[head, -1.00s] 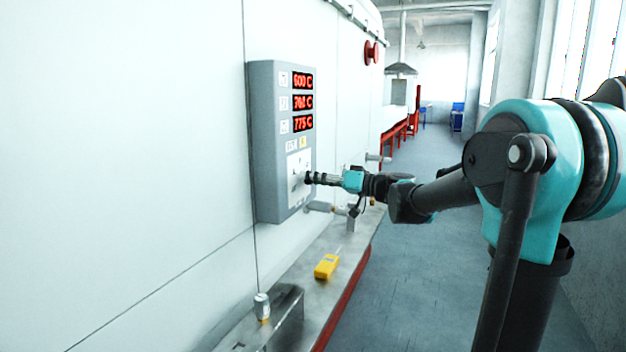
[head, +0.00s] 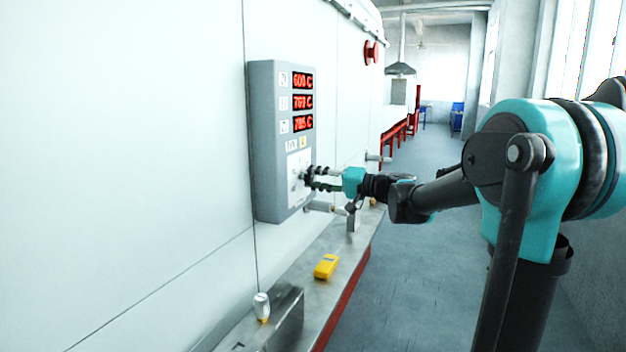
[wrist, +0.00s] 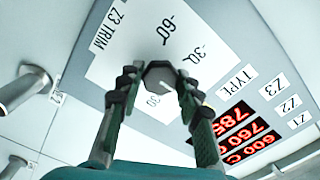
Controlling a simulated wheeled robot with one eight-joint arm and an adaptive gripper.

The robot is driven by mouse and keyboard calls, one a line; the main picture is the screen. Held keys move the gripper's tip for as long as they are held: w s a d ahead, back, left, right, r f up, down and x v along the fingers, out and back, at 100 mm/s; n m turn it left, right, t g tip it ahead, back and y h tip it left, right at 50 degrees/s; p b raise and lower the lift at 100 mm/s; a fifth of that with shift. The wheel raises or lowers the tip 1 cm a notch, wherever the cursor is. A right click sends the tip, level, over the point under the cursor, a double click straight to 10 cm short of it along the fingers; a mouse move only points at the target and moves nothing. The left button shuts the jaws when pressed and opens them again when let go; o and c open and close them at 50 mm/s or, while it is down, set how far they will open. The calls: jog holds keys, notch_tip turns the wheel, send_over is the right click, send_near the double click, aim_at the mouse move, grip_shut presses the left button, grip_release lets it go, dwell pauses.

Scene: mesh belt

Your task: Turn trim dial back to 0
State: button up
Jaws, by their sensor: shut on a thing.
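The trim dial is a small dark faceted knob (wrist: 160,76) on the white plate marked Z3 TRIM (wrist: 112,62). My gripper (wrist: 158,86) is shut on it, one ridged finger on each side. A pale mark on the knob's face points to the lower right in the wrist view, between the -30 and 30 labels; I cannot read a 0 there. In the head view my gripper (head: 310,178) reaches the lower part of the grey panel (head: 266,150) from the right. The red displays (head: 303,103) read about 600, 760 and 785, with 785 on the Z3 row.
Pipe stubs (wrist: 24,88) stick out of the wall close to the panel. Below runs a metal ledge (head: 300,298) with a yellow device (head: 326,266) and a small can (head: 261,307) on it. The aisle floor (head: 410,290) is clear.

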dwell(0.4)
jog(key=o, duration=1.2)
jog(key=shift+c, duration=0.2)
jog(key=v, duration=1.2)
jog(key=s+a+f+g+h, duration=0.1)
jog(key=s+f+h, duration=0.25)
jog(key=f, duration=0.45)
jog(key=s+f+h, duration=0.2)
jog(key=s+f, duration=0.2)
jog(key=f, duration=0.4)
jog(key=s+d+f+h, duration=0.5)
jog(key=s+d+f, duration=0.2)
jog(key=f, duration=0.3)
jog(key=s+d+f+m+g+h, duration=0.1)
jog(key=s+d+f+h, duration=0.5)
jog(key=f, duration=0.5)
jog(key=s+d, duration=0.2)
jog(key=shift+s+d+f, duration=0.15)
jog(key=shift+s+f, duration=0.15)
jog(key=shift+s, duration=0.1)
